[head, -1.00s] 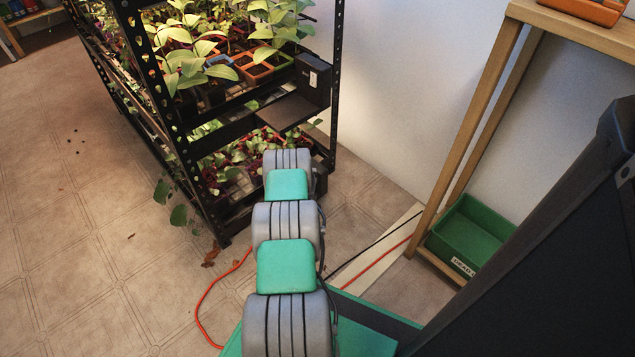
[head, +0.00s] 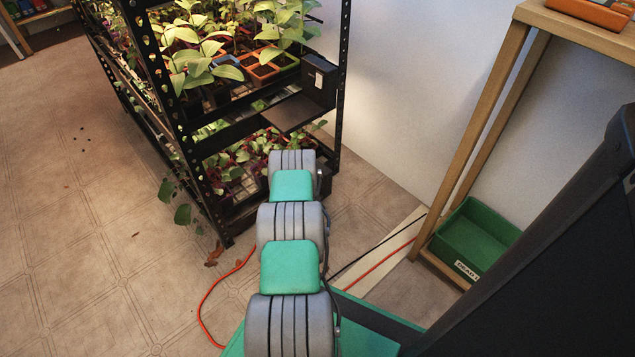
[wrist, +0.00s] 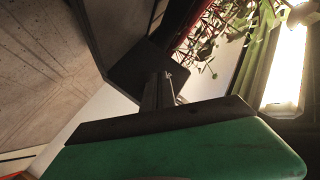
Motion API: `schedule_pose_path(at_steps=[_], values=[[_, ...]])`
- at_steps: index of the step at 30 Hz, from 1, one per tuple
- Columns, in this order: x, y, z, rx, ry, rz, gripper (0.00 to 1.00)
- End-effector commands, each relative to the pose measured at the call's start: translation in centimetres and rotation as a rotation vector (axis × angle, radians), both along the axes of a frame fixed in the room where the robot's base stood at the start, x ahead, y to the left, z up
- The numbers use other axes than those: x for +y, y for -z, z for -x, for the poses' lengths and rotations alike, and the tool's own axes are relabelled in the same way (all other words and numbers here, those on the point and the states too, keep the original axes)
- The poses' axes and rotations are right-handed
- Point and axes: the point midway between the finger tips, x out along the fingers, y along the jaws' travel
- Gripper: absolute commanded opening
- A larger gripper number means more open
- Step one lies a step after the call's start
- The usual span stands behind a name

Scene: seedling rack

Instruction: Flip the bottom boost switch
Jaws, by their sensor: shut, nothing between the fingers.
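The black plant rack (head: 344,100) stands ahead. A dark box with a small white switch (head: 319,81) is on its right end at the upper tier. Another dark box (head: 325,180) shows lower down at the end of the bottom tier, partly behind my arm; no switch on it can be made out. My gripper (wrist: 164,82) shows in the wrist view, its dark fingers shut and empty. Ahead of the fingertips in that view is a dark flat panel (wrist: 138,72); I cannot tell whether they touch. In the head view the gripper is hidden behind my arm.
A dark ledge (head: 288,114) juts from the rack above the bottom tier. A bright lamp (wrist: 287,68) glows at right in the wrist view. A wooden stand (head: 480,130) with a green bin (head: 478,235) is at right. A red cable (head: 203,305) lies on the floor.

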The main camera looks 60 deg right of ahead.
Motion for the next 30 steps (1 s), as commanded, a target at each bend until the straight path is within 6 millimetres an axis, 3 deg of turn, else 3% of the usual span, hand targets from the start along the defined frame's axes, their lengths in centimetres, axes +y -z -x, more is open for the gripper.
schedule_pose_path(at_steps=[30], values=[[-0.77,0.12,0.34,-0.001,0.000,0.000,0.00]])
